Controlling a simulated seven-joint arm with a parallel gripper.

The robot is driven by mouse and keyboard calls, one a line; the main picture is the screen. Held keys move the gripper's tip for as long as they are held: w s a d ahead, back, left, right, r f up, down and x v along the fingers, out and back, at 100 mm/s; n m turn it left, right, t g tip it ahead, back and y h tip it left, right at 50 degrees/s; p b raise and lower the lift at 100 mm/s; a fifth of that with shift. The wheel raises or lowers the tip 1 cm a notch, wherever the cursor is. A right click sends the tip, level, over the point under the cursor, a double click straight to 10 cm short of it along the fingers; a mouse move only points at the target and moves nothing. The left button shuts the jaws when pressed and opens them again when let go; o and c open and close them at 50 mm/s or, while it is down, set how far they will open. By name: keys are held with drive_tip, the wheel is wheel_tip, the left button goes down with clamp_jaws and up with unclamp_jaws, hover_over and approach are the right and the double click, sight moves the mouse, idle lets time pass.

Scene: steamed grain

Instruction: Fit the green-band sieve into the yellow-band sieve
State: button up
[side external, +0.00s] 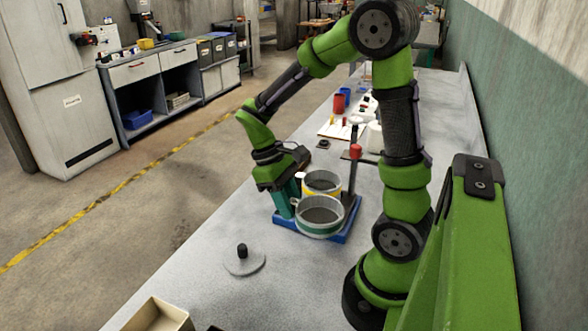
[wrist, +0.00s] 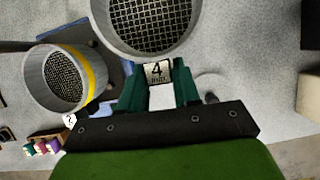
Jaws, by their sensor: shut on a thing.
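The green-band sieve (side external: 320,229) is a round grey ring with a mesh floor. It is at the front of the blue base (side external: 347,238); I cannot tell whether it rests or hangs just above it. The yellow-band sieve (side external: 322,190) stands right behind it, upright and open at the top. My gripper (side external: 287,208) is at the green-band sieve's left side. In the wrist view its teal fingers (wrist: 158,85) are shut on that sieve's tab, marked 4. The green-band sieve (wrist: 150,28) fills the top there, and the yellow-band sieve (wrist: 62,78) is apart at left, with a tag marked 2.
A dark post with a red knob (side external: 356,151) rises at the base's right rear. A grey lid with a black knob (side external: 244,262) lies on the bench in front. A beige bin (side external: 152,316) is at the near edge. A red cup (side external: 339,104) stands farther back.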

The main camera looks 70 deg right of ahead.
drive_tip(key=w+d+r+n+t+h, duration=0.1)
drive_tip(key=w+d+r+n+h, duration=0.2)
drive_tip(key=d+r+n, duration=0.45)
drive_tip(key=shift+n, duration=0.55)
drive_tip(key=shift+d+f, duration=0.45)
drive_tip(key=shift+f, duration=0.5)
drive_tip(key=shift+d+f, duration=0.45)
drive_tip(key=shift+f, duration=0.55)
drive_tip(key=shift+d+f, duration=0.45)
drive_tip(key=shift+f, duration=0.5)
drive_tip(key=shift+f, duration=0.8)
drive_tip(key=o, duration=1.5)
drive_tip(key=shift+o, duration=0.2)
wheel_tip(320, 180, up, 7)
